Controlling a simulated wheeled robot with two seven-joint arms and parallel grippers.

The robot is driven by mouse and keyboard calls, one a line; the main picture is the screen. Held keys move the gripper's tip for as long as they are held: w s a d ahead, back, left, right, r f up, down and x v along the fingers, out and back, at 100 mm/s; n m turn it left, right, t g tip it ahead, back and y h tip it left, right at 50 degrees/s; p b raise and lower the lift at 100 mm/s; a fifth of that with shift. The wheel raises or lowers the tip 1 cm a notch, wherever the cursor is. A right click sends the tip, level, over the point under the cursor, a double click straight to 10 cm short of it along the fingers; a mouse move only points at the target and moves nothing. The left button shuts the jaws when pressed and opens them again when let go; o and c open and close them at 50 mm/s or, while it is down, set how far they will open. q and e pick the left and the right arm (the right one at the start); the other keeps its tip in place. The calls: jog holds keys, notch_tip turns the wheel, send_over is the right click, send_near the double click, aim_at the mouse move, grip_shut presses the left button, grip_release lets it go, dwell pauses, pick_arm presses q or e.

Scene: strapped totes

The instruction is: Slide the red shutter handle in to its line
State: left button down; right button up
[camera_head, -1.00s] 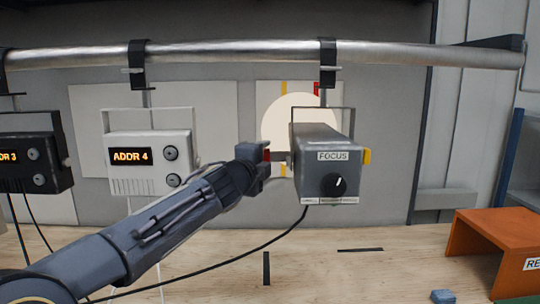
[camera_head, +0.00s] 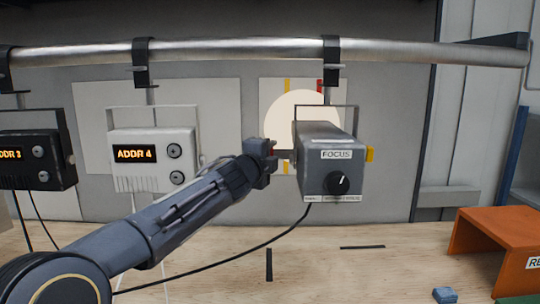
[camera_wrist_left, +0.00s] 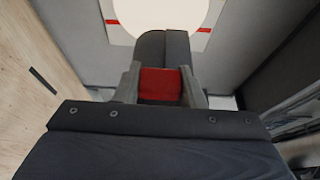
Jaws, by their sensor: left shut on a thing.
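A grey lamp box marked FOCUS (camera_head: 337,155) hangs from the rail. My left gripper (camera_head: 269,151) is at the box's left side, shut on the red shutter handle (camera_head: 272,147), which is mostly hidden by the fingers in the head view. In the left wrist view the red handle (camera_wrist_left: 160,84) sits between the two fingers. A yellow handle (camera_head: 370,153) sticks out of the box's right side. Behind the box a pale round light spot (camera_head: 283,118) falls on a board with red (camera_head: 320,84) and yellow marks (camera_head: 287,86). The right gripper is out of view.
A silver rail (camera_head: 240,53) runs across the top. A white ADDR 4 unit (camera_head: 152,172) and a dark ADDR 3 unit (camera_head: 38,172) hang to the left. A cable crosses above the wooden table (camera_head: 210,275). An orange stand (camera_head: 490,232) and a blue block (camera_head: 444,295) are at right.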

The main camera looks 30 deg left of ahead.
aim_at(285, 154)
pick_arm(q)
jog(key=w+d+b, duration=0.2)
jog(key=d, duration=0.1)
jog(key=shift+f, duration=0.1)
jog(key=shift+d, duration=0.2)
jog(key=c, duration=0.9)
grip_release()
jog(key=shift+a, duration=0.1)
jog(key=s, duration=0.2)
jog(key=s+d+b, duration=0.1)
jog(key=s, duration=0.4)
jog(key=shift+s+d+b, duration=0.15)
jog(key=shift+s+b, duration=0.25)
